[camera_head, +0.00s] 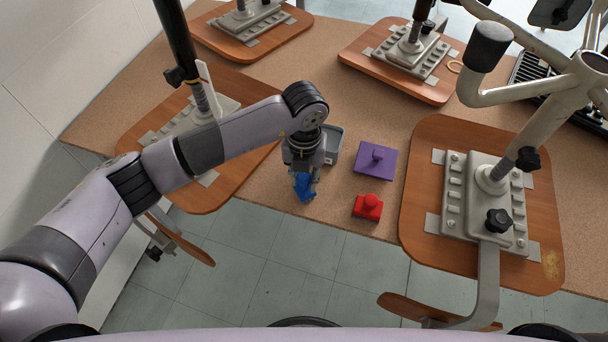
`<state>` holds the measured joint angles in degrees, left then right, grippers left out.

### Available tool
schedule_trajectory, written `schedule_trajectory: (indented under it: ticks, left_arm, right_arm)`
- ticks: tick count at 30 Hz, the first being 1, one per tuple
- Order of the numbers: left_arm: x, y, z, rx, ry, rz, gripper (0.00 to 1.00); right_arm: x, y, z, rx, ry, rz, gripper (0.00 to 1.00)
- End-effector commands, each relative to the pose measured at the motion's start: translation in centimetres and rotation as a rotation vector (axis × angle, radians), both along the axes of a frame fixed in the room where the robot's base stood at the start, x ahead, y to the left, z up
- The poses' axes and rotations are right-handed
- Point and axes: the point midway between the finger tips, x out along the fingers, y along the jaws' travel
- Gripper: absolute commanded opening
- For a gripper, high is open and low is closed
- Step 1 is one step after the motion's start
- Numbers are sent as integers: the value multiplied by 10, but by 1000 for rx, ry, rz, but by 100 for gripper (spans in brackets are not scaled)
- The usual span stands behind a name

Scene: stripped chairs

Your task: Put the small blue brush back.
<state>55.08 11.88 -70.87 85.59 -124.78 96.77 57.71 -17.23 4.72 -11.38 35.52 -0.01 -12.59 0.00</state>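The small blue brush (304,187) is near the table's front edge, between the fingertips of my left gripper (302,178). The gripper points down and appears shut on the brush, hiding its upper part. The brush looks tilted; I cannot tell whether it touches the table. A small grey box (332,144) stands just behind and to the right of the gripper, partly hidden by it. My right gripper is not in view.
A purple block with a knob (375,161) and a red block with a knob (368,206) stand right of the gripper. Stripped wooden chair seats with metal posts lie left (245,85), right (425,150) and behind.

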Motion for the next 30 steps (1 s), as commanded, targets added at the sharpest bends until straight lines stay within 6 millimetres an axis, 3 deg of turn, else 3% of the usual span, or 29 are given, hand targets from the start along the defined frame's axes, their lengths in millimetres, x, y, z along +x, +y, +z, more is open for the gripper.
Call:
schedule_trajectory:
  ticks: [9, 21, 26, 30]
  left_arm:
    - [0, 0, 0, 0, 0, 1, 45]
    - [1, 0, 6, -1, -2, 0, 45]
    - [2, 0, 32, -1, -6, -1, 45]
    - [2, 0, 64, -1, -6, 0, 45]
  right_arm:
    - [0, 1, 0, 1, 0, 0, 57]
    - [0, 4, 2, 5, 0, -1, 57]
    - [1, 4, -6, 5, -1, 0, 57]
    - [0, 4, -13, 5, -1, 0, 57]
